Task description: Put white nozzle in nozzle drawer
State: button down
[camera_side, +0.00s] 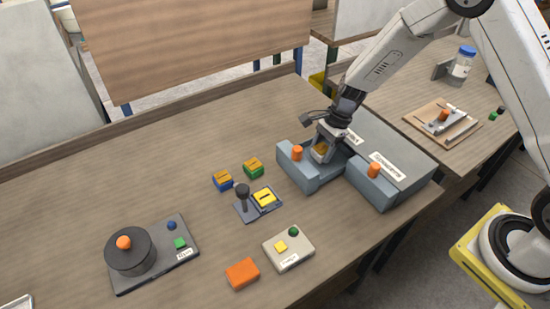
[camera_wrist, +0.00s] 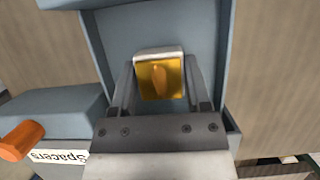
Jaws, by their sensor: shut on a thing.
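My gripper (camera_side: 322,155) is shut on the white nozzle (camera_wrist: 160,60), a small white-edged block with a gold face, which shows between the two fingers in the wrist view (camera_wrist: 160,88). In the side view only a yellow patch of it shows at the fingertips. The gripper points down over the open left drawer (camera_side: 310,182), a blue-grey box with an orange knob (camera_side: 297,153). In the wrist view the drawer's walls (camera_wrist: 224,50) stand on both sides of the nozzle. I cannot tell whether the nozzle touches the drawer floor. The label above this drawer is partly hidden.
The shut drawer beside it has an orange knob (camera_side: 374,171) and a label reading Spacers (camera_wrist: 58,156). Several small blocks, a control box (camera_side: 288,248), an orange block (camera_side: 242,273) and a round black device (camera_side: 130,251) stand left. The table's far left is clear.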

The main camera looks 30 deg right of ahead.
jog(key=shift+f, duration=0.75)
dwell(1.0)
grip_release()
jog(key=shift+r, duration=0.1)
jog(key=shift+v, duration=3.85)
